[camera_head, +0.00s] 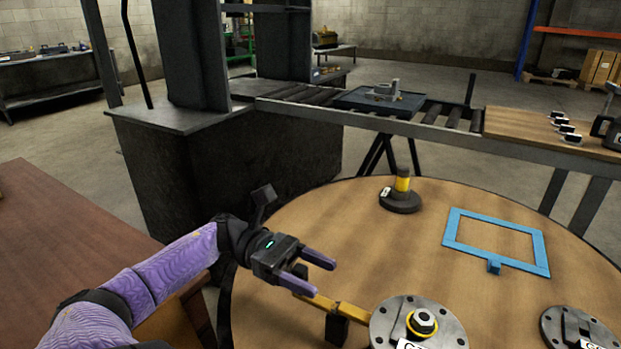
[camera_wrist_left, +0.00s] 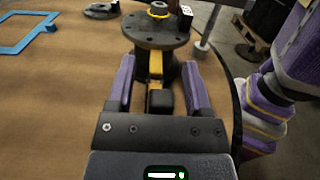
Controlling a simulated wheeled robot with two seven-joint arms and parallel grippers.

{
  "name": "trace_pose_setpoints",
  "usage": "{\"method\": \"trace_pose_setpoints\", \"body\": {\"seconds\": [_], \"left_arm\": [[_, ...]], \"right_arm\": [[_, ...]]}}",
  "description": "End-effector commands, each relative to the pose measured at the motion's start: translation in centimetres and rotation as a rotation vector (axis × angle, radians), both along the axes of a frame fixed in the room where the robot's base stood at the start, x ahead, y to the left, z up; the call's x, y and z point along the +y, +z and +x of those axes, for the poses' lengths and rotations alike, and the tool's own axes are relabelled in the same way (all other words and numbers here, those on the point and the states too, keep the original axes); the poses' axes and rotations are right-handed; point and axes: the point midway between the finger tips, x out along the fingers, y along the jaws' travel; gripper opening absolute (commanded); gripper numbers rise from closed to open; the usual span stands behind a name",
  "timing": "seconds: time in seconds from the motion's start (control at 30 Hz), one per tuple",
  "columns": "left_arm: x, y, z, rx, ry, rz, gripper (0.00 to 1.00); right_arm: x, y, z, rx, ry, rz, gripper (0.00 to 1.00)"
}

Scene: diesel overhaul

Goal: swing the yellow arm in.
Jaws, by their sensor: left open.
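The yellow arm (camera_head: 350,312) is a short bar reaching left from a grey round flange (camera_head: 392,326) with a nut on top. A black block (camera_head: 337,329) sits at the bar. My left gripper (camera_head: 324,278) is open near the bar's outer end. In the left wrist view, the yellow arm (camera_wrist_left: 155,66) and the black block (camera_wrist_left: 160,101) appear between the two purple fingers (camera_wrist_left: 157,63), with gaps on both sides. I cannot tell the height between fingers and bar. My right gripper is not in view.
The round wooden table (camera_head: 300,215) also bears a dark base with a yellow-banded post (camera_head: 402,190), a blue frame (camera_head: 496,259) and another grey flange (camera_head: 580,330) at the right. A roller conveyor (camera_head: 300,100) with a dark tray (camera_head: 345,98) stands behind. Some tabletop between them is clear.

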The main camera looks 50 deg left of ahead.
Motion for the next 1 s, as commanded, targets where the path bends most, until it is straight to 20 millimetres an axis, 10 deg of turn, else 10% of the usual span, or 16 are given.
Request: {"method": "trace_pose_setpoints", "body": {"seconds": [0.53,1.0], "left_arm": [[8.3,-0.3,-3.5,0.002,0.002,0.001,0.65],[9.1,0.0,-4.0,0.0,-0.001,0.0,0.65]], "right_arm": [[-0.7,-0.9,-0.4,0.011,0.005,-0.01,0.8],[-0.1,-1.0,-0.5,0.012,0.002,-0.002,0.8]]}}
